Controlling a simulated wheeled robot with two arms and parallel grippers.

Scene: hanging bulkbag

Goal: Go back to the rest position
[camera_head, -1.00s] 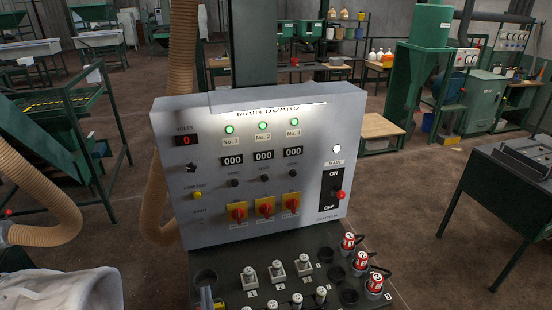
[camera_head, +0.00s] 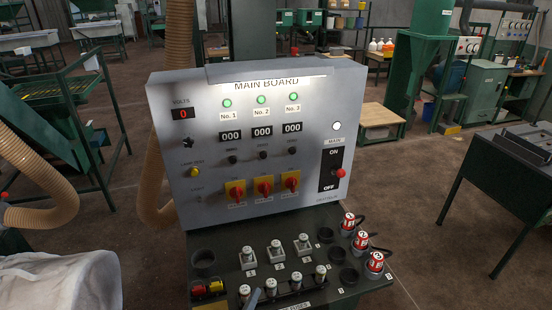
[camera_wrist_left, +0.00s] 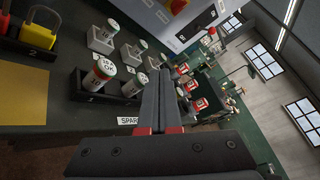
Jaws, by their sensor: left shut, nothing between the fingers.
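My left gripper (camera_head: 253,298) shows only as a grey fingertip at the bottom edge of the head view, in front of the lower panel of the control board. In the left wrist view its two fingers (camera_wrist_left: 159,100) lie together, shut, with nothing between them. Labelled cylindrical fuses (camera_wrist_left: 100,73) stand in holders just beyond and to the left of the fingers. My right gripper is in neither view.
The main board (camera_head: 255,205) stands upright ahead. Its lower panel carries fuses (camera_head: 275,247), red-topped plugs (camera_head: 374,262) and red and yellow padlocks (camera_head: 207,288). A white bag (camera_head: 65,280) is at lower left, a dark table (camera_head: 505,165) at right.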

